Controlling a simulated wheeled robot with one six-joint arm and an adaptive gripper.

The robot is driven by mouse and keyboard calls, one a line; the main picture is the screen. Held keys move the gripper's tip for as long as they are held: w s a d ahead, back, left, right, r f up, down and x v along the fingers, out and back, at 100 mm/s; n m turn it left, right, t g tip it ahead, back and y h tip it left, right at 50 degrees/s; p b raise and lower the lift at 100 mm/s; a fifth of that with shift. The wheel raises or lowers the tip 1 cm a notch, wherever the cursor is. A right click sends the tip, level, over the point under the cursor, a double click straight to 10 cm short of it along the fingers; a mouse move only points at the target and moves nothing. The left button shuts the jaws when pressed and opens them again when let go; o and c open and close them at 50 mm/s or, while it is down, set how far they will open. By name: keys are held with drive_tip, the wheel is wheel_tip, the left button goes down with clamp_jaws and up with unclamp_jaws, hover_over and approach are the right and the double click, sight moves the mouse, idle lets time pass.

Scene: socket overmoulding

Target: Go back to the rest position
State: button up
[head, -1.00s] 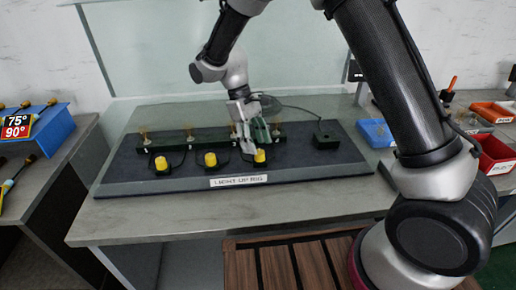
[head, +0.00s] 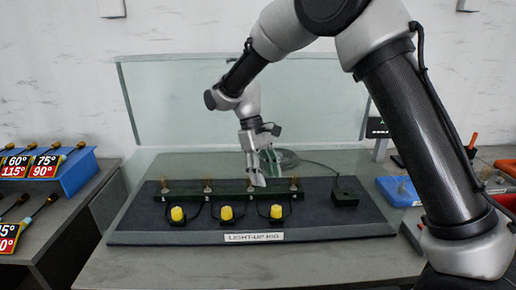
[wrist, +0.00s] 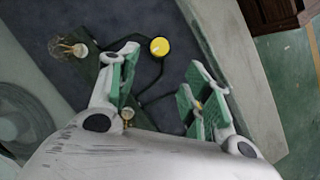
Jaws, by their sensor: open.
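A yellow button (wrist: 159,46) lies beyond the fingertips in the wrist view. In the head view three yellow caps show: left (head: 177,214), middle (head: 226,213) and right (head: 276,211). The green strip (head: 222,190) carries several small bulb-like pieces, one of which (wrist: 77,49) shows in the wrist view.
A black box (head: 345,198) with a cable sits at the jig's right. A clear screen (head: 180,100) stands behind the bench. Blue racks with labelled tools (head: 75,172) are at left; a blue bin (head: 398,190) is at right. The bench front (head: 200,262) is clear.

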drive_tip(key=s+d+r+m+t+y, duration=0.1)
drive_tip(key=s+d+r, duration=0.4)
drive_tip(key=d, duration=0.5)
drive_tip(key=s+d+r+m+t+y, duration=0.1)
drive_tip(key=s+d+r+m+t, duration=0.3)
drive_tip(key=s+d, duration=0.6)
drive_tip(key=s+d+r+m+t, duration=0.2)
drive_tip(key=s+d+r, duration=0.4)
drive_tip(key=d, duration=0.5)
drive_tip(key=shift+s+d+r+m+y, duration=0.35)
drive_tip(key=shift+s+m, duration=0.35)
drive_tip(key=shift+s, duration=0.4)
drive_tip(key=shift+f, duration=0.1)
drive_tip(key=shift+c, duration=0.5)
